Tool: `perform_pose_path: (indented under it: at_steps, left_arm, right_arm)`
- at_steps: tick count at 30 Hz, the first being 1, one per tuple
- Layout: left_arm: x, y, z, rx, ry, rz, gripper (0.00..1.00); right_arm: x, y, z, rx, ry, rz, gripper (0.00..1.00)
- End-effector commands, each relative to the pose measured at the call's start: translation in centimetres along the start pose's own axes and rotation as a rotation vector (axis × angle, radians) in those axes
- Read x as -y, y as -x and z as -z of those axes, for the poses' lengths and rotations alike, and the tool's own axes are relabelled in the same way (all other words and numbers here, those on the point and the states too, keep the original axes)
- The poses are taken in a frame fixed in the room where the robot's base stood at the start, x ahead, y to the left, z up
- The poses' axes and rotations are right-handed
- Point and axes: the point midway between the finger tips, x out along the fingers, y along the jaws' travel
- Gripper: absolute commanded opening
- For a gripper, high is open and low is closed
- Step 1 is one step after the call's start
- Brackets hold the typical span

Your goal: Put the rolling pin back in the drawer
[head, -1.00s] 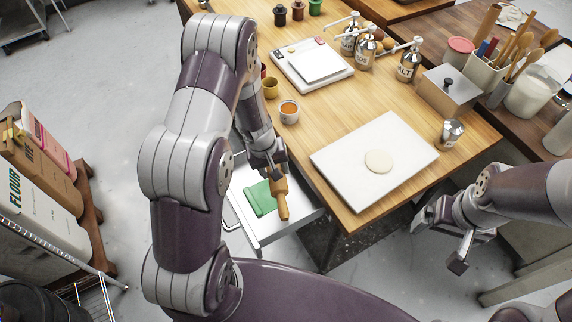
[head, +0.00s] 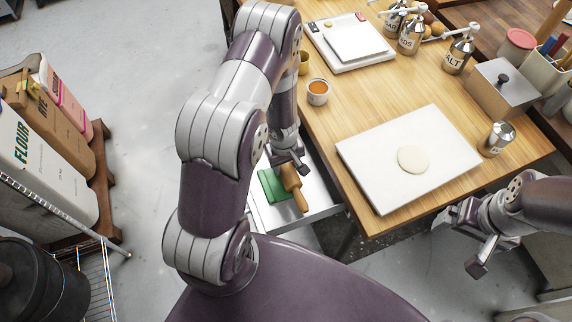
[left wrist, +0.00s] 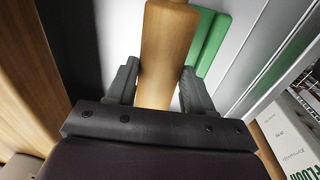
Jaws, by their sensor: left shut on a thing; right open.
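The wooden rolling pin (head: 292,184) is held in my left gripper (head: 290,170), which is shut on it, over the open drawer (head: 318,209) below the table's left side. In the left wrist view the pin (left wrist: 168,50) stands between the two fingers (left wrist: 158,88). A green folded thing (head: 271,185) lies in the drawer beside the pin, and it also shows in the left wrist view (left wrist: 208,42). I cannot tell whether the pin touches the drawer floor. My right gripper (head: 462,240) is open and empty at the table's front right.
A white board (head: 380,160) with a round of dough (head: 413,160) lies on the wooden table (head: 320,125). A small cup (head: 318,92), a scale (head: 350,42), bottles and a metal box (head: 500,88) stand farther back. Flour sacks (head: 40,160) stand at the left.

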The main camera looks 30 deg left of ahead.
Motion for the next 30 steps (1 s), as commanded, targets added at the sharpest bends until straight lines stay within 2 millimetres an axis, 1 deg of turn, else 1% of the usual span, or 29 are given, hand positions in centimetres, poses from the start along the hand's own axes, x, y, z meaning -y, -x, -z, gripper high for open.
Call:
perform_pose_path:
  at_steps: [2,14,17,18,20,28,30]
  left_arm:
    - [-0.1,0.1,0.0,-0.001,0.0,-0.001,0.0]
    - [0.0,-1.2,0.0,-0.001,-0.001,-0.001,0.0]
    - [0.0,-1.1,0.0,-0.001,-0.001,-0.002,0.0]
    - [0.0,-1.1,0.0,0.0,-0.001,-0.001,0.58]
    - [0.0,-1.1,0.0,0.0,-0.001,-0.001,0.77]
    - [0.0,-1.1,0.0,0.0,-0.001,0.0,0.77]
    - [0.0,-0.3,0.0,0.0,-0.001,0.0,0.77]
  right_arm:
    - [0.0,0.0,0.0,0.0,0.0,0.0,0.94]
    - [0.0,-1.1,-0.1,0.0,0.0,0.0,0.94]
    - [0.0,-1.0,-0.1,0.001,0.0,0.0,0.94]
    - [0.0,-1.0,-0.1,0.0,0.0,0.0,0.94]
    - [0.0,-1.0,-0.1,0.0,0.0,0.0,0.94]
    - [0.0,-0.9,-0.1,0.0,0.0,0.0,0.94]
    - [0.0,-0.3,-0.1,0.001,0.0,0.0,0.94]
